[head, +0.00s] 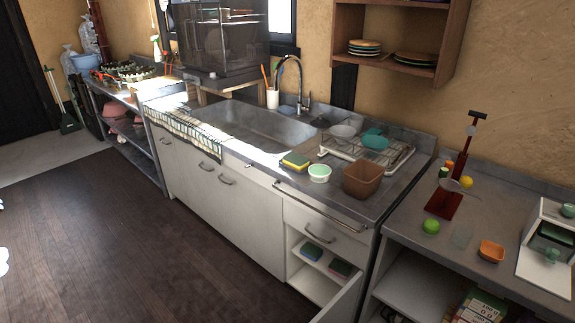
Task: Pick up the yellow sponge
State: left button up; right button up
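A yellow and green sponge (295,162) lies on the grey counter (262,157), just in front of the sink's right end. It sits to the left of a small green and white bowl (319,173). Two more sponges lie on a shelf inside the open lower cabinet: one bluish-green (311,251) and one green with a reddish underside (340,267). Neither of my grippers can be made out in the head view.
A brown container (362,180) stands right of the bowl, with a dish rack (372,155) behind. The sink (255,127) has a tall faucet (300,85). A cabinet door (342,304) stands open below. The dark wooden floor (130,240) in front is clear.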

aim_at(297, 163)
jog(key=i+j+z, duration=0.15)
jog(key=j, duration=0.45)
jog(key=i+j+z, duration=0.1)
jog(key=j, duration=0.45)
jog(key=i+j+z, duration=0.15)
jog(key=j, duration=0.45)
jog(key=k, duration=0.05)
